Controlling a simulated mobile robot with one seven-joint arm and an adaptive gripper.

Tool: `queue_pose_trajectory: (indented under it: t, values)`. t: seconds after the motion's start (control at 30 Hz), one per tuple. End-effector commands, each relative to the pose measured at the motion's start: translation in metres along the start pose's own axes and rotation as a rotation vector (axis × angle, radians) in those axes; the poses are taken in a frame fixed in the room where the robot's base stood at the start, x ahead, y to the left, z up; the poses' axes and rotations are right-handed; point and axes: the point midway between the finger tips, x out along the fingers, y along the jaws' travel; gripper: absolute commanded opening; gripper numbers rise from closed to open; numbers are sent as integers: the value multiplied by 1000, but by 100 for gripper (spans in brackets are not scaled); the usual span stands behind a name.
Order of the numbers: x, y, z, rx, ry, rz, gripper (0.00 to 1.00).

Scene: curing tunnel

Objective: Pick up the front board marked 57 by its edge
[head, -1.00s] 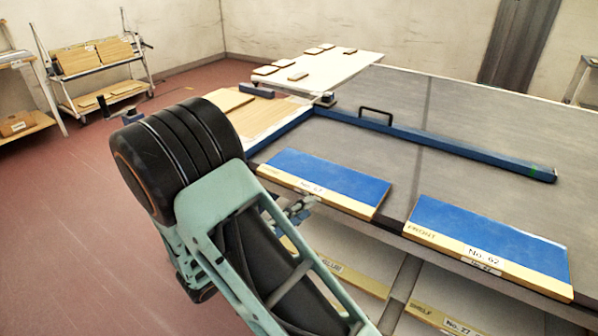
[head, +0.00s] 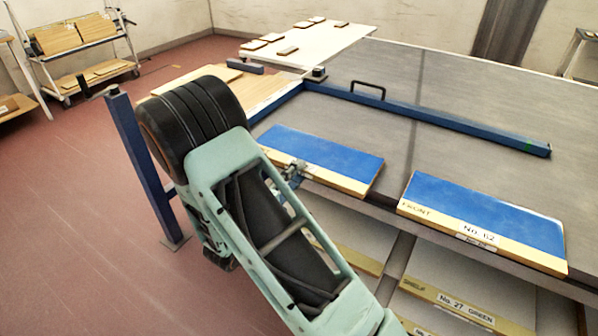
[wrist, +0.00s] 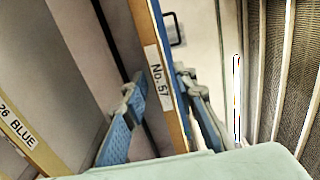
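The front board marked 57 (head: 325,158) is flat, with a blue top and pale front edge, and lies at the front edge of the grey table (head: 440,150). My arm hides the left part of its front edge. My gripper (head: 294,171) is at that edge, over the label. In the wrist view, the board's edge with the No. 57 label (wrist: 156,72) stands between the two blue fingers of my gripper (wrist: 158,84). One finger is on each side; a gap shows at the left finger, and the right one is close to the blue face.
Board No. 62 (head: 485,222) lies to the right, with a gap between. Shelf boards with labels, including No. 27 Green (head: 468,308), are below the table. A blue bar with a black handle (head: 420,115) crosses the table behind. A blue post (head: 140,165) stands left of my arm.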

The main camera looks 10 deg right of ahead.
Motion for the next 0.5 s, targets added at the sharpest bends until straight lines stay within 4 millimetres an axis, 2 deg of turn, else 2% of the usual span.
queue_pose_trajectory:
  t: [0.2,0.5]
  values:
    - [12,-1,0,1,1,0,26]
    - [14,0,0,2,1,1,26]
